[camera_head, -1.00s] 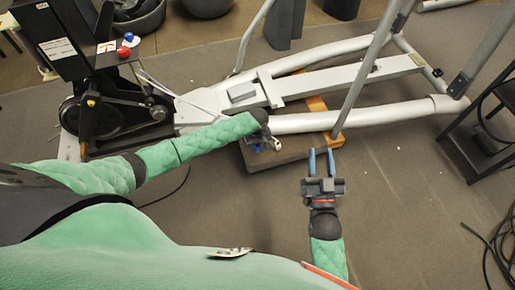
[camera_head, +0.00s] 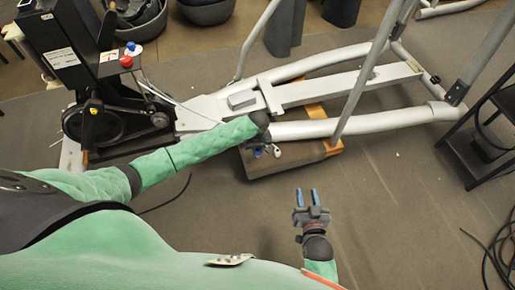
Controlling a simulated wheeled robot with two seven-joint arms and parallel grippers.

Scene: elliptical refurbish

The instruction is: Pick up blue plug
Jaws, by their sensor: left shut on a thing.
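My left gripper (camera_head: 265,151) is at the end of the green-sleeved arm, just in front of the wooden block under the machine. It is shut on a small blue plug (camera_head: 257,153), which is largely hidden by the gripper and wrist. A small white bit shows beside it; I cannot tell what it is. My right gripper (camera_head: 307,197) is lower and to the right, over bare floor. Its two blue fingers are apart, with nothing between them.
The grey elliptical frame (camera_head: 360,125) spans the back, resting on a wooden block (camera_head: 290,157). A black housing with red (camera_head: 126,61) and blue (camera_head: 131,46) knobs stands at left. A black rack (camera_head: 485,145) and cables (camera_head: 497,245) are at right. Floor between is clear.

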